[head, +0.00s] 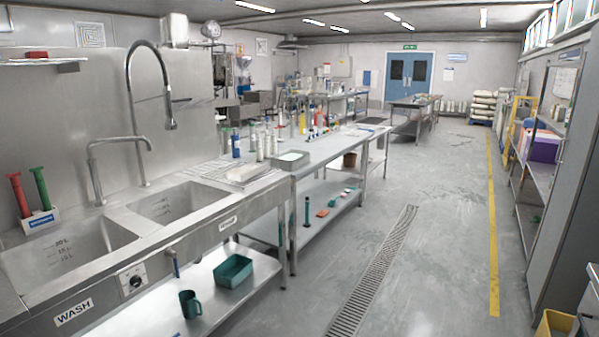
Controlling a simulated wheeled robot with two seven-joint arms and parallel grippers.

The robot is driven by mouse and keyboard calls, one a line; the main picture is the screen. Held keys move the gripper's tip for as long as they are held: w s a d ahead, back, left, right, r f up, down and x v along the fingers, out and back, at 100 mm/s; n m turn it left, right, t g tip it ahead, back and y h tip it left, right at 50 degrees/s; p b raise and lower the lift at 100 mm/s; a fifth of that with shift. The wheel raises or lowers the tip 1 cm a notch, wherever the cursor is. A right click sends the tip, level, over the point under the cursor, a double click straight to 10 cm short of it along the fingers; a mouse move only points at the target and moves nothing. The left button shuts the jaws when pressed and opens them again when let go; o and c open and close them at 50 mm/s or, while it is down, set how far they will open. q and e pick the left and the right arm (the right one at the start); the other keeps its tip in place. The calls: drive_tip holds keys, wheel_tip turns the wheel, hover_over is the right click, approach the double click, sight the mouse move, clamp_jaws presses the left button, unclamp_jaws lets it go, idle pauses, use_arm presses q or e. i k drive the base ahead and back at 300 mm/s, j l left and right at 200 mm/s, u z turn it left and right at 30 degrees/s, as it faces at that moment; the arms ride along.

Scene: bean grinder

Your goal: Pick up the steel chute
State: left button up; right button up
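I cannot pick out a steel chute in the head view. Neither of my grippers shows in this view. Many steel surfaces are in sight, and the items on the far tables are too small to tell apart. A steel table (345,147) in the middle carries bottles, a grey tray (290,160) and other small items.
A double sink bench (225,228) with a tall tap (129,85) fills the left. A teal tub (234,270) and teal jug (189,304) stand on its lower shelf. Shelving (530,165) lines the right. The floor aisle (440,240) is clear.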

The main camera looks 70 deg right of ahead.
sight(245, 171)
drive_tip(key=z, duration=1.85)
drive_tip(key=i+u, duration=0.1)
drive_tip(key=i, duration=0.5)
drive_tip(key=i+u, duration=0.1)
drive_tip(key=i, duration=0.55)
drive_tip(key=i+l+u, duration=0.15)
drive_tip(key=i, duration=0.45)
drive_tip(key=i+l+u, duration=0.1)
drive_tip(key=i, duration=0.5)
drive_tip(key=i+l+u, duration=0.1)
drive_tip(key=i, duration=0.5)
drive_tip(key=l, duration=0.05)
